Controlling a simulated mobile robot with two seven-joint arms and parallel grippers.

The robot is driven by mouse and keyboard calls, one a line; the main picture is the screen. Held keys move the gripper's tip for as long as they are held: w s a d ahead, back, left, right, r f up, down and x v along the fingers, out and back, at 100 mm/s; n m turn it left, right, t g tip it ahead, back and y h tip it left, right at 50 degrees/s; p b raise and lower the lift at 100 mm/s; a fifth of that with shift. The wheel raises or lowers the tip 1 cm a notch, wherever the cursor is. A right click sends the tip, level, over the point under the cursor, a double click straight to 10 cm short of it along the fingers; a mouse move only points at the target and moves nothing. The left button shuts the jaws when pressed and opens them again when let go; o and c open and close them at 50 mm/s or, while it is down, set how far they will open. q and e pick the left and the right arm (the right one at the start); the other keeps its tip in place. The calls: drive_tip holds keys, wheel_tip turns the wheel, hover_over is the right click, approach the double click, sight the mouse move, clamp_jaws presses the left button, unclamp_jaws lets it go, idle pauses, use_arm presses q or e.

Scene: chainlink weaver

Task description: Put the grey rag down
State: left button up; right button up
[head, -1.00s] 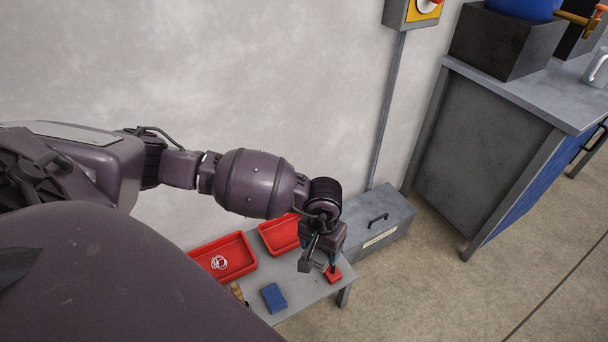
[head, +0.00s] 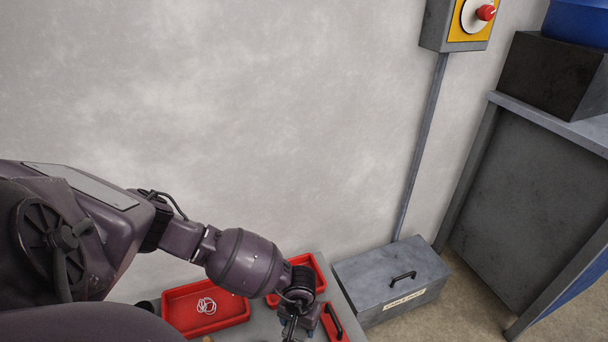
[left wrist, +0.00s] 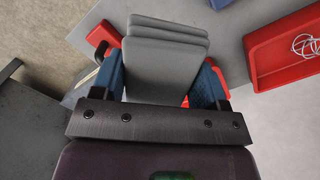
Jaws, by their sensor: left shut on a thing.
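The grey rag (left wrist: 165,62) is a folded, layered light-grey pad in the left wrist view. My left gripper (left wrist: 158,72) is shut on it, with a blue finger on each side. Below the rag is the grey bench top (left wrist: 218,22); I cannot tell whether the rag touches it. In the head view my left gripper (head: 293,328) is at the bottom edge, over the bench, and the rag cannot be made out. My right gripper is not in view.
A red tray (head: 243,315) with white rings and a second red tray (head: 320,270) stand by the wall. A red object (head: 333,318) with a dark handle is beside the gripper. A grey toolbox (head: 420,268) stands right of the bench. A blue thing (left wrist: 228,2) shows at the wrist view's top.

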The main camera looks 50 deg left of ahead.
use_arm(q)
drive_tip(key=f+b, duration=0.3)
drive_tip(key=f, duration=0.6)
drive_tip(key=shift+s+f, duration=0.2)
drive_tip(key=shift+w+f, duration=0.15)
drive_tip(key=shift+f, duration=0.3)
wheel_tip(320, 180, down, 4)
drive_tip(key=shift+b, duration=0.95)
drive_tip(key=shift+f, duration=0.2)
drive_tip(key=shift+w+r, duration=0.1)
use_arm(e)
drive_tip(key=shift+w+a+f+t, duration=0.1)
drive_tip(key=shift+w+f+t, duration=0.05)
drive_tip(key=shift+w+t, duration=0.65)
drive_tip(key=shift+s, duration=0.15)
